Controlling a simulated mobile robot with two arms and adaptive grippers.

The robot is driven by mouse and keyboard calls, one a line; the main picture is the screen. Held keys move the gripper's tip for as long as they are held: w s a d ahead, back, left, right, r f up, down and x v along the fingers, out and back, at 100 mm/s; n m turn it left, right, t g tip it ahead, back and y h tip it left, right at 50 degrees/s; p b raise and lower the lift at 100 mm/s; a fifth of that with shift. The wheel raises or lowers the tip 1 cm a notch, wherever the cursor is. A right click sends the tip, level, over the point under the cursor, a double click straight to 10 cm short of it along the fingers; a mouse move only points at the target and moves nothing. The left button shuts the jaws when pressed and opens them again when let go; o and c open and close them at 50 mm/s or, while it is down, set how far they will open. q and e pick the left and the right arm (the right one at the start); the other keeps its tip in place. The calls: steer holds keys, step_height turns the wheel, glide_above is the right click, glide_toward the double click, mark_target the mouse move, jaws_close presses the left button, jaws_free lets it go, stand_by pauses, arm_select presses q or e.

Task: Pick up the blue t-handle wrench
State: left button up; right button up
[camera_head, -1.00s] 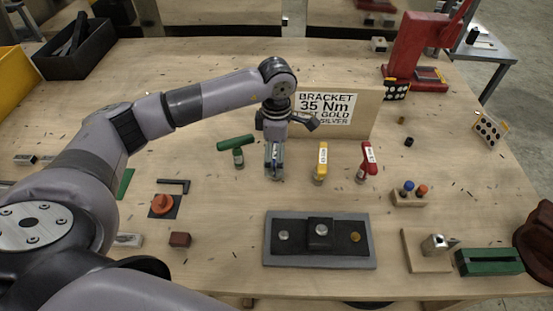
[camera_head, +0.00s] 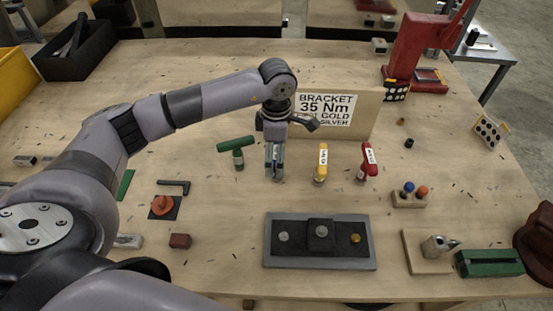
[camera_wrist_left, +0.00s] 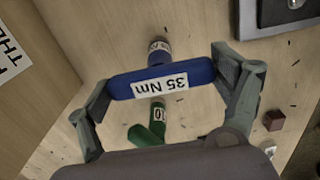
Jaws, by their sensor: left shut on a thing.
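The blue t-handle wrench shows in the left wrist view, its blue handle (camera_wrist_left: 200,71) carrying a "35 Nm" label. My left gripper (camera_head: 275,163) points down over it and is shut on the handle, with one finger at each end in the left wrist view (camera_wrist_left: 160,80). The wrench's shaft runs down below the handle, and its lower end (camera_wrist_left: 160,50) is near the table top. In the head view the fingers mostly hide the wrench. I cannot tell whether it touches the table. My right gripper is not in view.
A green t-handle wrench (camera_head: 237,147) stands left of the gripper; yellow (camera_head: 321,163) and red (camera_head: 368,160) ones stand to the right. A sign board (camera_head: 350,110) stands close behind. A grey-framed fixture plate (camera_head: 320,262) lies in front.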

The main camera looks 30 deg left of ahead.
arm_select(q)
steer(key=shift+r, duration=0.15)
step_height(320, 180, up, 20)
steer(key=b, duration=0.3)
steer(key=shift+f, duration=0.2)
stand_by(0.5)
